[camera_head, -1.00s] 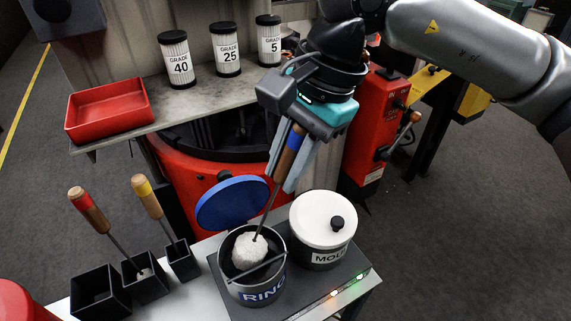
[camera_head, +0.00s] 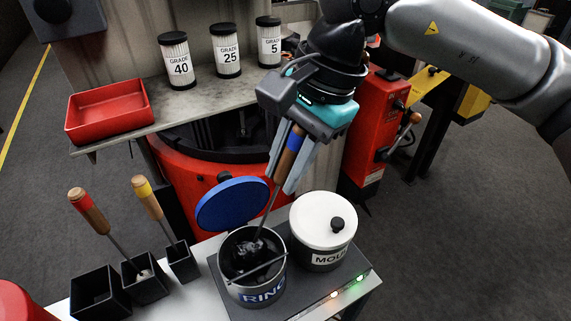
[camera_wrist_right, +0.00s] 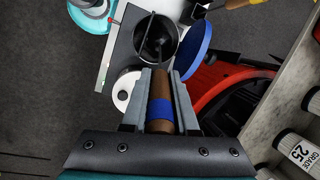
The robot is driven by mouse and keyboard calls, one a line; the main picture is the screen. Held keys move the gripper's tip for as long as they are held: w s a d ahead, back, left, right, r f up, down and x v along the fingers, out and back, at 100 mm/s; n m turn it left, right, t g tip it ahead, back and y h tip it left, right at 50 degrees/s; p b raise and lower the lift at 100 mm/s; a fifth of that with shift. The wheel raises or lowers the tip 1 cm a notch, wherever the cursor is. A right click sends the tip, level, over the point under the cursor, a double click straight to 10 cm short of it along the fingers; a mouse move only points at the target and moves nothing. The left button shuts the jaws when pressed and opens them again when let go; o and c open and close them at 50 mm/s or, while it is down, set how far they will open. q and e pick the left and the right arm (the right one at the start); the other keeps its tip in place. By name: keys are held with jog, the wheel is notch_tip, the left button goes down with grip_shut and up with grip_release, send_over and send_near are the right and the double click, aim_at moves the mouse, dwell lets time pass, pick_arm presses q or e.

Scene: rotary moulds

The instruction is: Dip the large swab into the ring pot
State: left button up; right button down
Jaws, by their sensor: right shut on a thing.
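My right gripper (camera_head: 284,165) is shut on the wooden handle of the large swab (camera_head: 292,148), which has a blue band. The swab hangs tilted, and its thin shaft runs down into the open ring pot (camera_head: 263,293), a grey pot labelled RING with a bar across its mouth. The swab's head, inside the pot, looks dark with a few pale patches. In the right wrist view, the handle (camera_wrist_right: 160,92) lies between my fingers, and the ring pot (camera_wrist_right: 172,42) is beyond them. My left gripper is out of view.
A blue lid (camera_head: 232,205) stands tilted behind the ring pot. The white-lidded mould pot (camera_head: 322,227) is close on the right. Red-banded (camera_head: 88,208) and yellow-banded (camera_head: 147,197) swabs stand in black holders at left. A shelf with a red tray (camera_head: 107,110) and filters is behind.

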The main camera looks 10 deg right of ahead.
jog(key=shift+r, duration=0.1)
jog(key=shift+r+p, duration=2.15)
jog(key=shift+r, duration=1.7)
